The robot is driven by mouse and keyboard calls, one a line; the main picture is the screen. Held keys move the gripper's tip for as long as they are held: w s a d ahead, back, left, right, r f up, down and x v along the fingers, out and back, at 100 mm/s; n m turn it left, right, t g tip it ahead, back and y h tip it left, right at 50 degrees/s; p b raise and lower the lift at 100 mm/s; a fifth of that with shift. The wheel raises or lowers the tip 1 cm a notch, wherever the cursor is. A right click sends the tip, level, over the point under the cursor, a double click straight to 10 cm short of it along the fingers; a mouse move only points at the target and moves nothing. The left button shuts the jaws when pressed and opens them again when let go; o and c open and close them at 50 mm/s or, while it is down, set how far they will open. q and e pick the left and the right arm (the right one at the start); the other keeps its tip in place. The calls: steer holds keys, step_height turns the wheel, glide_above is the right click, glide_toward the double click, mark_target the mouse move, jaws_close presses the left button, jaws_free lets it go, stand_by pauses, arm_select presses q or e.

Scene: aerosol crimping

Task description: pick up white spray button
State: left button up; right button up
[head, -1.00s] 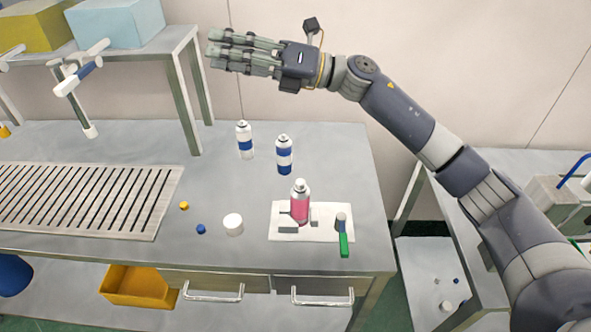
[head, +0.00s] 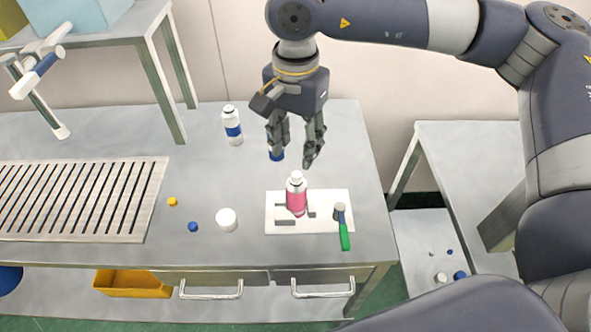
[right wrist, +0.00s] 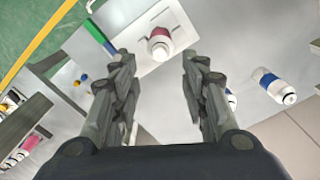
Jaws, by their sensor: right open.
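My right gripper (head: 294,155) is open and empty, pointing down above the table, just behind the pink can (head: 296,198). In the right wrist view its spread fingers (right wrist: 156,56) have nothing between their tips. A white round piece (head: 226,220) sits on the table left of the pink can. A small blue button (head: 193,227) and a small yellow button (head: 172,202) lie left of it. A small white piece (head: 441,277) lies on the low shelf at right. I cannot tell which white piece is the spray button. My left gripper is out of view.
The pink can stands upright on a white plate (head: 335,230) with a green-handled tool (head: 345,236). A blue-white can (head: 232,126) stands behind; another (head: 276,155) is partly hidden by my right gripper. A slatted grate (head: 75,200) covers the table's left.

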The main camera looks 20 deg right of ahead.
mark_target(296, 174)
steer(key=shift+f, duration=0.9)
steer(key=shift+f+p, duration=0.6)
steer(key=shift+p, duration=0.05)
step_height(296, 174, down, 3)
steer(key=shift+f+p, duration=0.2)
steer(key=shift+p, duration=0.6)
steer(key=shift+d+f, duration=0.1)
steer(key=shift+f, duration=0.35)
steer(key=c, duration=0.8)
steer(key=shift+o, duration=0.2)
